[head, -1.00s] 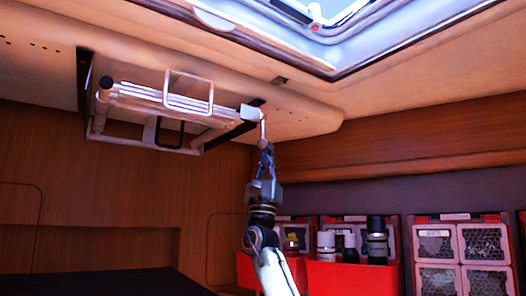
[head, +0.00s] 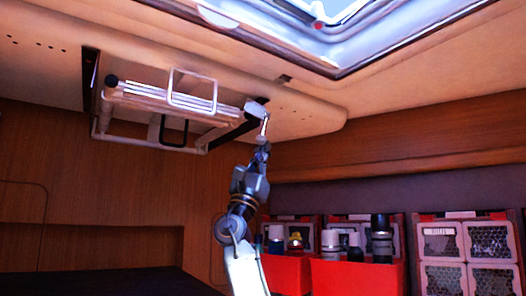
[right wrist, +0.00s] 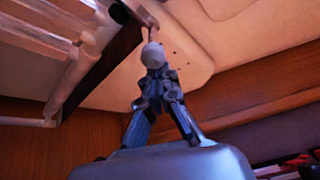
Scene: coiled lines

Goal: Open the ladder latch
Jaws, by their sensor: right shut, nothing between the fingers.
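The ladder (head: 165,98) is folded up against the ceiling panel at the upper left, with pale rails and a wire handle. The latch (head: 256,109) is a pale block at its right end, with a short thin lever (head: 264,129) hanging below. In the right wrist view the lever ends in a round grey knob (right wrist: 153,55). My right gripper (head: 262,150) points up from below, its fingertips just under the knob. In the right wrist view my right gripper (right wrist: 155,92) is shut and empty; whether it touches the knob I cannot tell. My left gripper is out of view.
A skylight (head: 320,35) opens in the ceiling at the top right. Red bins (head: 355,277) with bottles stand at the lower right, beside mesh-front boxes (head: 440,243). A wood wall (head: 70,190) stands behind at the left. The space below the ladder is clear.

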